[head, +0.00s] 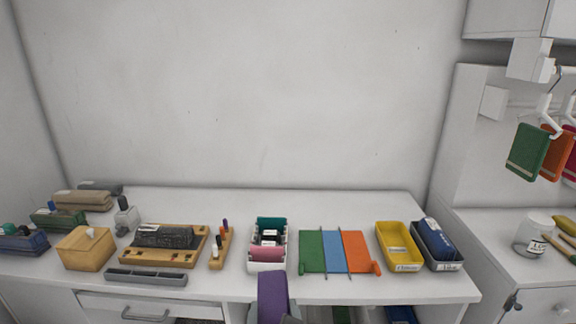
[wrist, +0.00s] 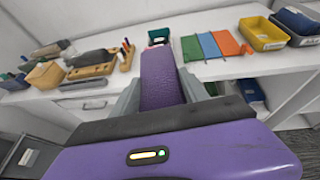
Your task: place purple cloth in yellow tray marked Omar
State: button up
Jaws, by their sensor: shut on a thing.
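The purple cloth (head: 272,296) is a folded strip at the bottom middle of the head view, in front of the table's front edge. In the wrist view the purple cloth (wrist: 160,80) stands out between the fingers of my gripper (wrist: 162,92), which is shut on it. In the head view the gripper is mostly below the frame. The yellow tray (head: 408,234) stands empty on the right part of the table, with a white label on its front that is too small to read. It also shows in the wrist view (wrist: 281,42).
A dark tray (head: 451,264) holding a blue roll stands right of the yellow tray. Left of it lie green, blue and orange cloths (head: 333,252) on a rack, then a white bin (head: 268,266) with rolled cloths. Wooden holders and boxes (head: 85,250) fill the left side.

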jog(key=s+d+f, duration=0.4)
jog(key=d+f, duration=0.9)
jog(key=d, duration=0.1)
jog(key=s+d+f+m+h, duration=0.1)
jog(key=s+d+f, duration=0.3)
jog(key=d+f, duration=0.9)
jog(key=d, duration=0.2)
jog(key=shift+s+d+f+b, duration=0.2)
jog(key=shift+d+f+b, duration=0.1)
jog(key=shift+f+b, duration=0.1)
